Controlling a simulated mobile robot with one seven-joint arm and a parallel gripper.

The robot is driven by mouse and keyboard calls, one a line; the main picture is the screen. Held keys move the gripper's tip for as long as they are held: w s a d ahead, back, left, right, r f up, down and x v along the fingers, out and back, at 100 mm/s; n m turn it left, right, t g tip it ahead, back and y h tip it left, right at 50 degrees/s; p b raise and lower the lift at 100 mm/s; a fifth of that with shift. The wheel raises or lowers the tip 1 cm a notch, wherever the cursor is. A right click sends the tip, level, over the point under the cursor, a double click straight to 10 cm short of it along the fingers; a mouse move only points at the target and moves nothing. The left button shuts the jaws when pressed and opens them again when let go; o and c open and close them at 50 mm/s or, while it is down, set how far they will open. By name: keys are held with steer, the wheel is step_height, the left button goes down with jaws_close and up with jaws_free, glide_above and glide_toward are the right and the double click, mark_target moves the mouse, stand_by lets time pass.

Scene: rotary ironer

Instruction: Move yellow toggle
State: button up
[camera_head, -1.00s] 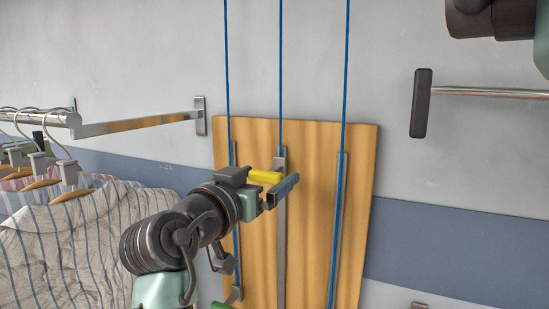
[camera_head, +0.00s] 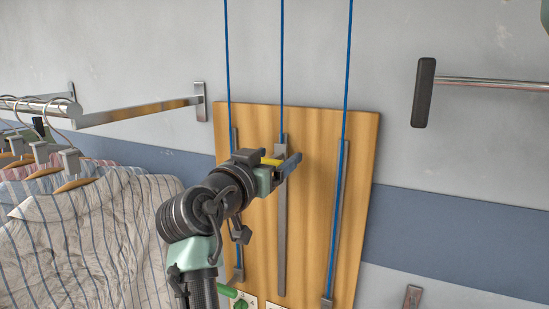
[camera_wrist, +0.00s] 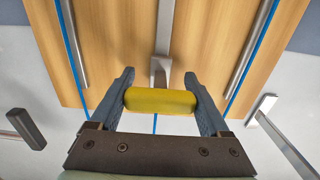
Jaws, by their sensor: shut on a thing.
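The yellow toggle (camera_wrist: 160,101) is a short rounded bar lying crosswise between the fingers of my gripper (camera_wrist: 160,97) in the wrist view. In the head view the yellow toggle (camera_head: 271,161) shows only in part, between the dark fingers of my gripper (camera_head: 276,163). The gripper is shut on it. It sits in front of the middle blue cord (camera_head: 282,70), near the top of the middle metal rail (camera_head: 281,235) on the wooden board (camera_head: 362,140).
Striped shirts (camera_head: 95,240) hang from a rail at the left, close to my arm. A green toggle (camera_head: 229,291) shows low on the board's left side. A metal bar with a dark end (camera_head: 424,93) juts out at the right. Two more cords run beside the middle one.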

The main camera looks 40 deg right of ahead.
jaws_close()
step_height(320, 180, down, 35)
steer(key=b, duration=2.9)
steer(key=shift+b, duration=0.4)
steer(key=o, duration=1)
jaws_free()
steer(key=shift+c, duration=0.2)
steer(key=shift+o, duration=0.6)
steer(key=shift+r, duration=0.2)
steer(key=shift+a, duration=0.15)
